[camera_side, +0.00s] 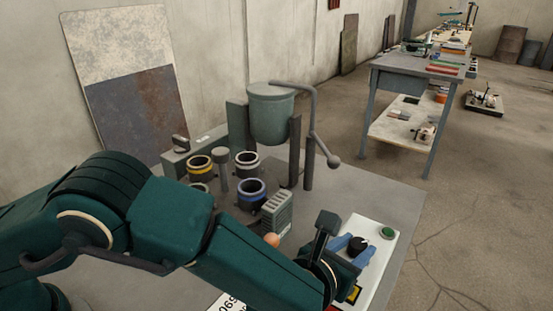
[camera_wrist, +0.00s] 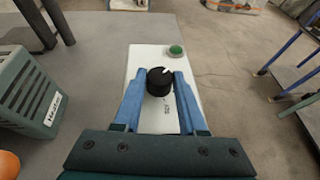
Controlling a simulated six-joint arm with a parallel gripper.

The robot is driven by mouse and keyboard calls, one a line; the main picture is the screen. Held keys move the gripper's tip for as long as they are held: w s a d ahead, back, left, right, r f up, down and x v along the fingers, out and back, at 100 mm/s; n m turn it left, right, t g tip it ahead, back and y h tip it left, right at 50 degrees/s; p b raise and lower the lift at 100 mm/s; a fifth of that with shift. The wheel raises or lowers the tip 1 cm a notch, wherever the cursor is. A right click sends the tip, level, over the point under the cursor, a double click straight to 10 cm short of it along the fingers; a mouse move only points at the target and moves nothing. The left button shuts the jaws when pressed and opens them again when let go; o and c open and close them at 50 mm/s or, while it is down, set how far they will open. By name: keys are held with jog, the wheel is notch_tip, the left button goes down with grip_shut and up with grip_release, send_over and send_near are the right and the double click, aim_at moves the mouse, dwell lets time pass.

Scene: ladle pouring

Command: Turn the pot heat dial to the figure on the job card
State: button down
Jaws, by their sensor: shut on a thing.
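The pot heat dial (camera_wrist: 159,84) is a black round knob with a white pointer mark on top, aimed up and right in the wrist view. Small print on the panel is partly hidden by the fingers and unreadable. A white card (camera_side: 226,303) with black figures lies at the bottom edge of the side view, cut off.
A green button (camera_side: 387,232) sits beyond the dial, with a yellow-edged switch (camera_side: 354,294) nearer. A grey-green slotted box (camera_side: 277,215), an orange ball (camera_side: 271,240) and several ringed cups (camera_side: 251,192) stand left. A green pot (camera_side: 271,115) hangs between posts behind.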

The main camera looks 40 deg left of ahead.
jog(key=shift+w+d+r+n+y, duration=0.1)
jog(key=shift+d+n+y, duration=0.05)
jog(key=shift+n+y, duration=0.8)
jog(key=shift+w+d+r+n+y, duration=0.1)
jog(key=shift+n+y, duration=0.65)
jog(key=shift+y, duration=0.3)
jog(key=shift+s+n+y, duration=0.15)
jog(key=shift+n+y, duration=0.35)
jog(key=shift+y, duration=0.1)
jog(key=shift+c, duration=2.4)
grip_release()
jog(key=shift+f, duration=0.1)
